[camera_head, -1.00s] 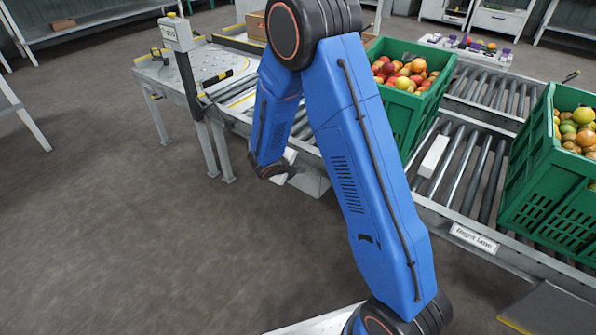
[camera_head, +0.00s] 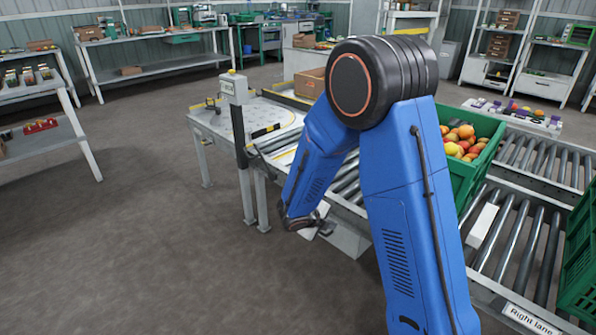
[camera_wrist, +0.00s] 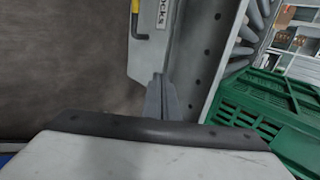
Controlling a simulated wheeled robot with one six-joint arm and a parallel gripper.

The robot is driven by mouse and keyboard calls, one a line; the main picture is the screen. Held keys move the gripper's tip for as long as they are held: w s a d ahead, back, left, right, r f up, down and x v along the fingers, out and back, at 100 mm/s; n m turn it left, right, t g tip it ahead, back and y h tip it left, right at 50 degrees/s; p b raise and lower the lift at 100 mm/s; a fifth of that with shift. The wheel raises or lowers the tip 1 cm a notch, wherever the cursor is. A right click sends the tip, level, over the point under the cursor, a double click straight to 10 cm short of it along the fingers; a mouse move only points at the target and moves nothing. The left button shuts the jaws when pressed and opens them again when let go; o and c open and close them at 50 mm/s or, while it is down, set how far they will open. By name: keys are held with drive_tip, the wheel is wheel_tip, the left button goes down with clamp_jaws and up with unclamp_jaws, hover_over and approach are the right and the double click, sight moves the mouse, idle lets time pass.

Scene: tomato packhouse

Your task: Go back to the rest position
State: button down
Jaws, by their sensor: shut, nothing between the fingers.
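My gripper (camera_wrist: 160,98) shows in the wrist view with its narrow grey fingers together and nothing between them. In the head view my blue arm is folded, with its elbow high and the forearm reaching down. The wrist end (camera_head: 303,218) hangs beside the near edge of the roller conveyor, with a pale part of the gripper below it. The fingertips cannot be made out in the head view.
A green crate of tomatoes (camera_head: 484,178) stands on the rollers behind my arm. Another green crate (camera_head: 578,265) is cut off at the right edge. A grey post (camera_head: 240,130) stands by the white table (camera_head: 205,122).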

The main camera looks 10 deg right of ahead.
drive_tip(key=s+d+r+m+g+y, duration=0.1)
drive_tip(key=s+d+r+m, duration=0.3)
drive_tip(key=s+r+m, duration=0.6)
drive_tip(key=s+d+r+m+g+y, duration=0.1)
drive_tip(key=s+d+r+m+g, duration=0.1)
drive_tip(key=s+d+r+m, duration=0.75)
drive_tip(key=s+a+r+m+t+y, duration=0.1)
drive_tip(key=s+a+r+m+y, duration=0.2)
drive_tip(key=s+a+m, duration=0.2)
drive_tip(key=s+a+r+m+t+y, duration=0.1)
drive_tip(key=s+a+m, duration=0.4)
drive_tip(key=s+m, duration=0.7)
drive_tip(key=shift+a+r+m+y, duration=0.15)
drive_tip(key=shift+r+m+y, duration=0.75)
drive_tip(key=shift+m, duration=2.35)
